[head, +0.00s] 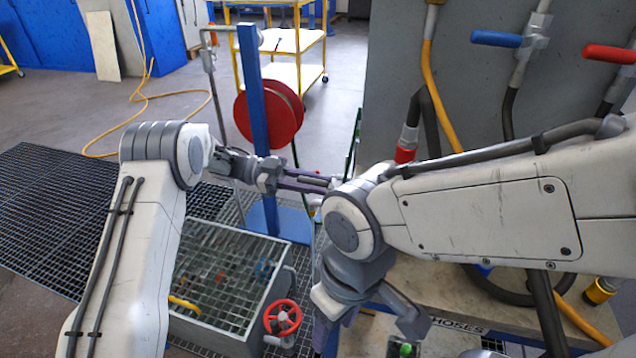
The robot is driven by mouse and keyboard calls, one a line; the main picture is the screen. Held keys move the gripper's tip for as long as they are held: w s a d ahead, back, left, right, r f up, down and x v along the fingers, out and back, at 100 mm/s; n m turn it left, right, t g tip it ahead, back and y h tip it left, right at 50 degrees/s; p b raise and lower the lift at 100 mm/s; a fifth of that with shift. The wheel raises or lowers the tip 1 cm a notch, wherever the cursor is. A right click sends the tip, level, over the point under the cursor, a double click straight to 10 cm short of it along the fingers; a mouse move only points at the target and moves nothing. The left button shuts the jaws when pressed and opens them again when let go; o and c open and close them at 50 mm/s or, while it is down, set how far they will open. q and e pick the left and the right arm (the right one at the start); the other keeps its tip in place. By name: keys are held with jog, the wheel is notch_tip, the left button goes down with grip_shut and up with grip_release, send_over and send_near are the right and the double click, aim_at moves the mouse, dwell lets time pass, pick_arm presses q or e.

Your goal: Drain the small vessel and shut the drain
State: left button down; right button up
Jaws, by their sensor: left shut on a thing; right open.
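My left gripper (315,184) reaches in behind my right arm, its fingers pointing right. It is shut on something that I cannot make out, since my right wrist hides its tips. My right gripper (370,325) is lower, points down and is open, with its fingers spread wide. A small green-topped item (405,349) shows beside its right finger at the bottom edge. A red handwheel (282,317) stands left of my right gripper, apart from it, at the corner of a grated basin (277,275). I cannot clearly identify the small vessel or its drain; my arms cover much of the middle.
A blue post (258,120) with a red reel (268,112) stands behind my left gripper. A grey panel (470,90) with hoses and blue and red handles is at the right. A board marked HOSES (458,327) lies below my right arm. Floor grating (60,210) spreads left.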

pick_arm(q)
jog(key=shift+d, duration=0.1)
jog(key=c, duration=0.7)
grip_release()
jog(key=b+v, duration=0.1)
jog(key=v, duration=0.9)
jog(key=shift+w+a, duration=0.1)
jog(key=shift+a, duration=0.25)
